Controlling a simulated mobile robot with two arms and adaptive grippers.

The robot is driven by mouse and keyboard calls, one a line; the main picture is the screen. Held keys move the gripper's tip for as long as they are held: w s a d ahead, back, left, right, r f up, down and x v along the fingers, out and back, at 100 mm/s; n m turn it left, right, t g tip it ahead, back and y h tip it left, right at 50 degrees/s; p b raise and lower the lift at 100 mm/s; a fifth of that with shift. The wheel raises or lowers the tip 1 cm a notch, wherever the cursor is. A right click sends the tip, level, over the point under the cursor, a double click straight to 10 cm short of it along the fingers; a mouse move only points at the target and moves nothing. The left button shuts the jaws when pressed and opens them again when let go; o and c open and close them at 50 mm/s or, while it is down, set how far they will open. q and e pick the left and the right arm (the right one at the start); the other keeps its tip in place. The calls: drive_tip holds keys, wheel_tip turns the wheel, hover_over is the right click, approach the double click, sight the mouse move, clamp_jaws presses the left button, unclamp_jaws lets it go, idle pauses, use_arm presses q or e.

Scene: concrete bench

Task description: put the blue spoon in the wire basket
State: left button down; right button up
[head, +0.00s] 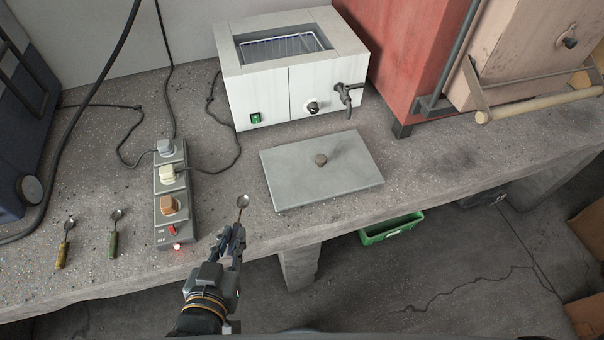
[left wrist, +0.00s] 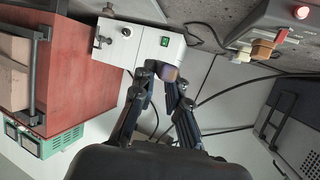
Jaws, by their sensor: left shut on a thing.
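My left gripper (head: 236,230) is shut on a spoon and holds it near the bench's front edge, right of the power strip. The spoon's metal bowl (head: 242,202) points up past the fingertips in the head view. In the left wrist view, a short bluish handle with a tan end (left wrist: 167,72) shows between the fingertips (left wrist: 163,82); the fingers hide the rest. The wire basket (head: 283,46) sits inside the open top of the white water bath (head: 262,98), farther back. My right gripper is not in view.
The grey lid (head: 290,179) with a dark knob lies on the bench before the bath. The power strip (head: 184,225) and cables lie left of the gripper. A yellow-handled spoon (head: 63,255) and a green-handled spoon (head: 113,243) lie at left. A red cabinet (head: 407,50) stands right.

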use_arm(q)
drive_tip(key=s, duration=0.2)
hover_over(247, 220)
drive_tip(key=f, duration=1)
drive_tip(key=shift+s+d, duration=0.1)
drive_tip(key=shift+s, duration=0.2)
drive_tip(key=shift+w+f+b, duration=0.25)
drive_tip(key=shift+b, duration=0.05)
drive_tip(key=shift+f, duration=1.55)
drive_tip(key=c, duration=1.3)
unclamp_jaws()
drive_tip(key=shift+f, duration=0.1)
drive_tip(key=shift+c, duration=0.2)
